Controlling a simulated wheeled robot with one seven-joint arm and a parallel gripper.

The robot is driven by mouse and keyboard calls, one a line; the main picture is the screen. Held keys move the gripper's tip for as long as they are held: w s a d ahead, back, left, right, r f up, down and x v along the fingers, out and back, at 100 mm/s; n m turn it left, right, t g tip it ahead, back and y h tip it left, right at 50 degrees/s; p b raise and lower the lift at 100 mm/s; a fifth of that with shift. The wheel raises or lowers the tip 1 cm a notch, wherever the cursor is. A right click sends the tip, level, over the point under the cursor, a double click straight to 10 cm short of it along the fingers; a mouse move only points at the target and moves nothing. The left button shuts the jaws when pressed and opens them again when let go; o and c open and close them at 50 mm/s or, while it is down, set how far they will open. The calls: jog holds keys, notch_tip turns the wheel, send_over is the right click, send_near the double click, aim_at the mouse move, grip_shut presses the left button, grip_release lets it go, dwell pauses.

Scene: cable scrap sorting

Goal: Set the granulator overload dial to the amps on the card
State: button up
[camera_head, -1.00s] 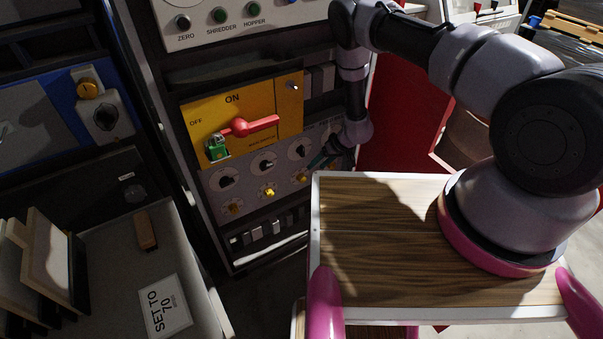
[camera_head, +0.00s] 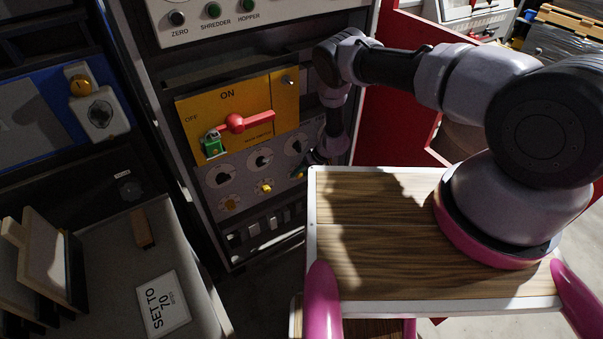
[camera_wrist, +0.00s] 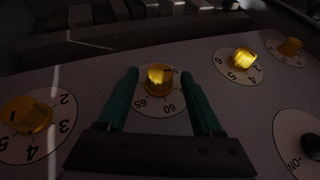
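The card (camera_head: 163,303) lies on the grey surface at lower left and reads "SET TO 70", with small print below. In the wrist view, a yellow dial knob (camera_wrist: 158,77) sits on a white scale plate showing 60 and 65; the other numbers are hidden or too dark. My gripper (camera_wrist: 160,73) has its two green fingers spread, one on each side of this knob, with gaps visible between. Which number the knob points at cannot be told. In the head view my gripper (camera_head: 310,163) is small and dark at the panel's right side, partly hiding the dials there.
Other yellow knobs (camera_wrist: 25,115) (camera_wrist: 243,58) and a black knob (camera_wrist: 312,146) stand close by. Above the dials is a yellow main switch plate (camera_head: 272,97) with a red handle (camera_head: 235,123) and green padlock (camera_head: 212,146). A wood-topped board (camera_head: 375,250) is in front.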

grip_shut()
jog(key=shift+w+d+y, duration=0.1)
jog(key=shift+y, duration=0.2)
jog(key=shift+w+d+f+g+y, duration=0.1)
jog(key=shift+w+d+g+y, duration=0.1)
jog(key=shift+g+y, duration=0.45)
jog(key=shift+f+m+g+y, duration=0.2)
jog(key=shift+m+g+y, duration=0.55)
jog(key=shift+y, duration=0.9)
jog(key=shift+w, duration=0.1)
jog(key=shift+o, duration=0.9)
grip_release()
